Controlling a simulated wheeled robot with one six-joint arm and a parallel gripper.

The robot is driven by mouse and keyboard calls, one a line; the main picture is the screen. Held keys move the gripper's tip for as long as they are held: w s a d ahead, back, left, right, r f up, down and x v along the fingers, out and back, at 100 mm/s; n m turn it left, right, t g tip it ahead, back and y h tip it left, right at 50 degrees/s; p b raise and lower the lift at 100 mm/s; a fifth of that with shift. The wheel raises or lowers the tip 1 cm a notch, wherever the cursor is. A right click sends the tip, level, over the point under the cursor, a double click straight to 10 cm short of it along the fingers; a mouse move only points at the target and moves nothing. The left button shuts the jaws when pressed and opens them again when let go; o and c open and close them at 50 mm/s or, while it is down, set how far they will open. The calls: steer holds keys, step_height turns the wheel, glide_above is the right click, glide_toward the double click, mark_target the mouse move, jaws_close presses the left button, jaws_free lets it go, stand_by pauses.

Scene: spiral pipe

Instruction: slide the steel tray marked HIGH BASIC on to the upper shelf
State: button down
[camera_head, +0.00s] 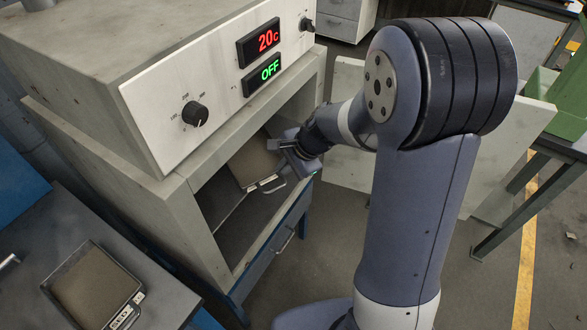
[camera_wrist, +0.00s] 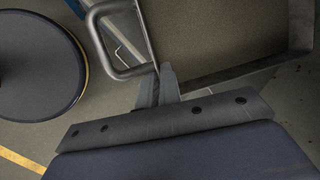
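A steel tray (camera_head: 255,160) with a brown filling sits partly inside the open chamber of the oven (camera_head: 185,215), high in the opening. Its wire handle (camera_head: 270,186) faces out; no marking on it is readable. The tray (camera_wrist: 225,35) and its handle (camera_wrist: 118,45) also show close up in the wrist view. My gripper (camera_head: 290,150) is at the front of this tray, to the right of the handle. In the wrist view my gripper (camera_wrist: 163,84) has its fingers together beside the handle's end, at the tray's front edge. Whether they touch or pinch it is unclear.
The oven displays (camera_head: 262,55) read 20C and OFF. The open door (camera_head: 345,125) stands behind my arm.

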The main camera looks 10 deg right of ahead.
mark_target(270, 169)
steer(key=shift+w+a+f, duration=0.4)
steer(key=shift+w+a, duration=0.3)
steer(key=shift+a, duration=0.15)
steer(key=shift+w+a+f, duration=0.4)
steer(key=shift+w+a, duration=0.25)
steer(key=shift+a, duration=0.15)
steer(key=shift+f+b, duration=0.45)
steer(key=shift+b, duration=0.2)
steer(key=c, duration=1.6)
jaws_free()
steer(key=v, duration=1.1)
steer(key=shift+f, duration=0.1)
steer(key=shift+f, duration=0.1)
